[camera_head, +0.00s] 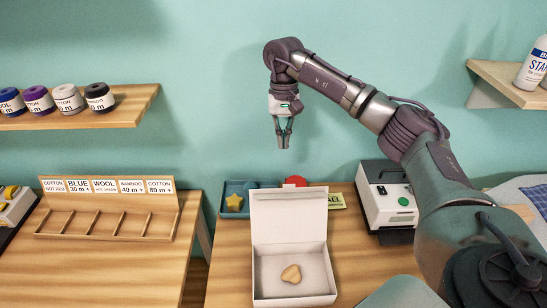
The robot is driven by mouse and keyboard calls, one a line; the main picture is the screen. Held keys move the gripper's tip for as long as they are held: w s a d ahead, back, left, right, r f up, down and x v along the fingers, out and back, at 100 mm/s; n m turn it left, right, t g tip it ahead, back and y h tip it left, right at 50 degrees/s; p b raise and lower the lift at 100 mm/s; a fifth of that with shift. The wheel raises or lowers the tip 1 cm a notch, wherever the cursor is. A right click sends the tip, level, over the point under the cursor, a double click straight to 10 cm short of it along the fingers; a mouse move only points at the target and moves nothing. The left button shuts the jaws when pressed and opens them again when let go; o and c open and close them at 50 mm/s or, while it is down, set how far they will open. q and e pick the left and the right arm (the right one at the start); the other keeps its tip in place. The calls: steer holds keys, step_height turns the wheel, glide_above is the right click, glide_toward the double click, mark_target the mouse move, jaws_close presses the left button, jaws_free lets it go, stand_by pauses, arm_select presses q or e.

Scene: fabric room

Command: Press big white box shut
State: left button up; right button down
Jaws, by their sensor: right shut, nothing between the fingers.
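The big white box (262,256) stands on the middle table with its lid (289,215) raised upright at the back. A tan lumpy piece (291,274) lies inside on the box floor. My right gripper (284,142) is shut and empty, pointing down. In the picture it is above the lid, with a clear gap between its tips and the lid's top edge. My left gripper is not in view.
Behind the box are a blue tray (229,208) with a yellow star, a red item (295,181) and a green label card (337,201). A white machine (390,196) stands right. A compartment rack (105,222) is left. Shelves hold spools (68,98) and a bottle (534,64).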

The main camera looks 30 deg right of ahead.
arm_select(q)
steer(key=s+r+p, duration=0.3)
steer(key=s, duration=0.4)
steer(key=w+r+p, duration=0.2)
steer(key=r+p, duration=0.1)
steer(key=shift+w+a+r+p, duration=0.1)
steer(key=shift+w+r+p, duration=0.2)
arm_select(e)
steer(key=s+a+f, duration=0.2)
steer(key=s+f, duration=0.4)
steer(key=f, duration=0.1)
steer(key=shift+a, duration=0.2)
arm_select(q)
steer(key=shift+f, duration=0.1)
arm_select(e)
steer(key=shift+f, duration=0.15)
